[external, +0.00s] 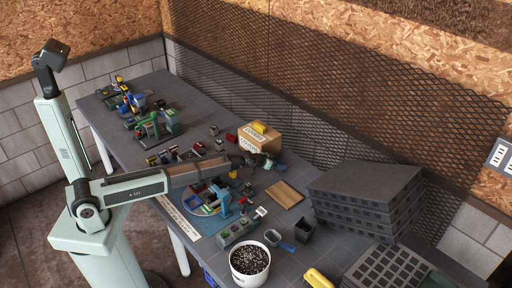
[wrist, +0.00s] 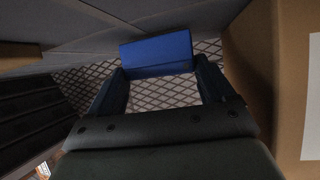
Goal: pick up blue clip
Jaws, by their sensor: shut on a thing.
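The blue clip (wrist: 157,54) is a plain blue block shape in the wrist view, held across the tips of my gripper (wrist: 160,75). The two dark fingers are shut on it, one at each end. Behind it is wire mesh. In the external view my gripper (external: 268,163) is over the table, just right of the cardboard box, and a small blue spot at its tip is the clip (external: 281,168). The clip's lower edge and any contact with the table are too small to tell.
A cardboard box (external: 260,143) with a yellow item on top is close beside my gripper, and its side (wrist: 275,90) fills the wrist view's right. Stacked dark trays (external: 365,195), a wooden board (external: 284,194) and a white soil bucket (external: 250,262) stand nearby.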

